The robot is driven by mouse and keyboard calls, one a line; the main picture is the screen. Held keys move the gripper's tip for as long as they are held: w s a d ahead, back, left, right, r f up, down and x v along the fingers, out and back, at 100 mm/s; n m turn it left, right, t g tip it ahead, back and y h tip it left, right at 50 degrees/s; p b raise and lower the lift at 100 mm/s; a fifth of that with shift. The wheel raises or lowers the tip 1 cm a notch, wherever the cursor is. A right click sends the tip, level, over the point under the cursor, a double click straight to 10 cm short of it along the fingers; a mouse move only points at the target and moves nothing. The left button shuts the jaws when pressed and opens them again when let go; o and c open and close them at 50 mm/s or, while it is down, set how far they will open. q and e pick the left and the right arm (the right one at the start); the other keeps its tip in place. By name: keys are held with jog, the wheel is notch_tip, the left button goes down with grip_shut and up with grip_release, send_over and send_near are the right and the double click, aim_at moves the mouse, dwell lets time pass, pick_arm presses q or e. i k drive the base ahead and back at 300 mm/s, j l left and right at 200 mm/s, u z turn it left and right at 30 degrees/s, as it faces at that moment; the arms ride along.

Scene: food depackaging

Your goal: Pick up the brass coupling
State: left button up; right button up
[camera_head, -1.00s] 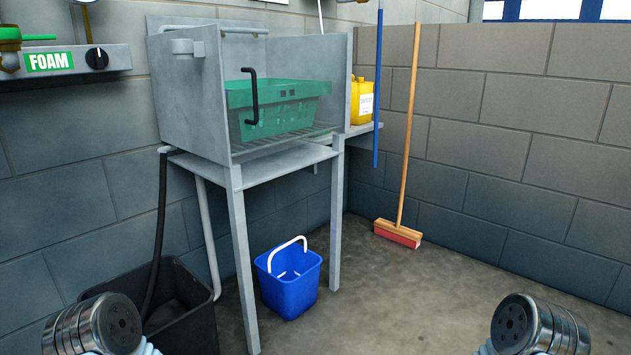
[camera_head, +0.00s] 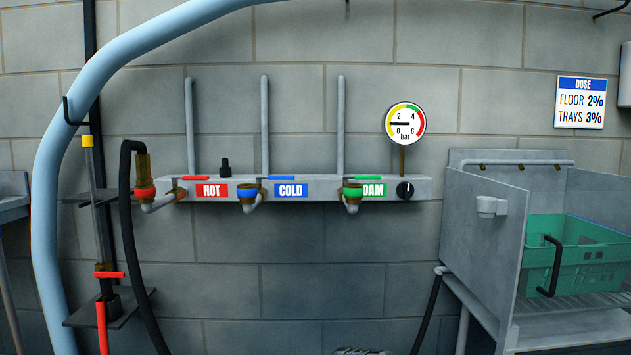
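Several brass-coloured fittings show on the pipe outlets of the wall manifold; I cannot tell which is the coupling named in the task. A brass fitting (camera_head: 142,167) with a red ring stands at the HOT outlet, beside the bent top of a black hose (camera_head: 128,220). A brass fitting with a blue ring (camera_head: 247,199) is at the COLD outlet. Another with a green ring (camera_head: 352,195) is at the outlet that partly covers the third label. Neither gripper is in view. A small piece of ribbed metal shows at the bottom edge, probably part of my arm.
The manifold (camera_head: 300,209) carries a black knob (camera_head: 405,190) and a gauge (camera_head: 405,123). A thick pale blue hose (camera_head: 45,200) arches at the left, near a lance (camera_head: 95,200) in a rack. At right, a grey sink stand (camera_head: 480,240) holds a green crate (camera_head: 590,255).

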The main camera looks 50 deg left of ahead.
aim_at(143, 159)
jog(key=u, duration=2.55)
jog(key=z, duration=2.2)
jog(key=u, duration=2.2)
jog(key=z, duration=0.1)
